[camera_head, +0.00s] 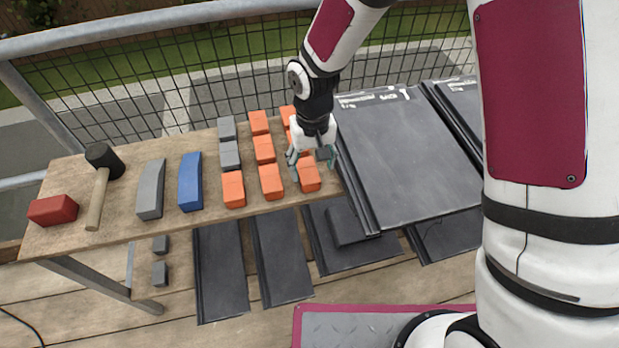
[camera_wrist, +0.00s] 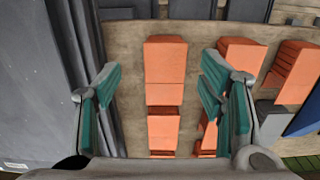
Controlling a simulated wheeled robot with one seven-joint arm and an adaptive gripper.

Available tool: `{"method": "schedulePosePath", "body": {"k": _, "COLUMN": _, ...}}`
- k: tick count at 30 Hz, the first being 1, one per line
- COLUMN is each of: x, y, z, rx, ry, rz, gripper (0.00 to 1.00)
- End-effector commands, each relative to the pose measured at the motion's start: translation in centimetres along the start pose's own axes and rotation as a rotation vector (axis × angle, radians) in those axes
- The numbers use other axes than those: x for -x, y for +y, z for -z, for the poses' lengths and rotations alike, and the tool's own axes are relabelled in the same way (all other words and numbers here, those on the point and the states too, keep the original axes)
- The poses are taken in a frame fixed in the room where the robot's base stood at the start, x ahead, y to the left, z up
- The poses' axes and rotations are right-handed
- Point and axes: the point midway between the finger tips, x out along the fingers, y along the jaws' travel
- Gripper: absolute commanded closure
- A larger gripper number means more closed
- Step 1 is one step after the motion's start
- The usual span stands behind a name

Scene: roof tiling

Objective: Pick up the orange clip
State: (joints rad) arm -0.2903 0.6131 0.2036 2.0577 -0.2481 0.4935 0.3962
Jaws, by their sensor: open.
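Several orange clips stand in rows on the wooden bench (camera_head: 125,215). The front clip of the right row (camera_head: 309,179) is just below and in front of my gripper (camera_head: 312,160). In the wrist view this clip (camera_wrist: 166,72) lies between the spread teal fingertips of my gripper (camera_wrist: 160,80), with clear gaps on both sides. The wrist view does not show how high the fingers are above it. A second clip (camera_wrist: 163,130) of the same row shows below it, and the rest of the row is partly hidden by my gripper. My gripper is open and empty.
Dark roof tiles (camera_head: 410,150) lie close to the right of the clips. Grey blocks (camera_head: 229,155), a blue block (camera_head: 190,182), a long grey block (camera_head: 150,190), a mallet (camera_head: 98,195) and a red block (camera_head: 52,210) are to the left. A mesh railing (camera_head: 130,115) runs behind.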

Motion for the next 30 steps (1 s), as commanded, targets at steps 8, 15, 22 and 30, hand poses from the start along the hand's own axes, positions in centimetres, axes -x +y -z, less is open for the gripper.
{"method": "schedulePosePath", "body": {"k": 8, "x": -2.2, "y": -0.3, "z": -0.4, "rx": 0.000, "ry": -0.004, "rz": 0.000, "gripper": 0.37}}
{"method": "schedulePosePath", "body": {"k": 15, "x": -5.4, "y": -0.5, "z": -0.6, "rx": 0.000, "ry": -0.002, "rz": -0.001, "gripper": 0.37}}
{"method": "schedulePosePath", "body": {"k": 22, "x": -5.8, "y": -0.5, "z": -0.5, "rx": -0.001, "ry": 0.001, "rz": 0.000, "gripper": 0.37}}
{"method": "schedulePosePath", "body": {"k": 30, "x": -5.8, "y": -0.5, "z": -0.5, "rx": -0.001, "ry": 0.000, "rz": 0.000, "gripper": 0.77}}
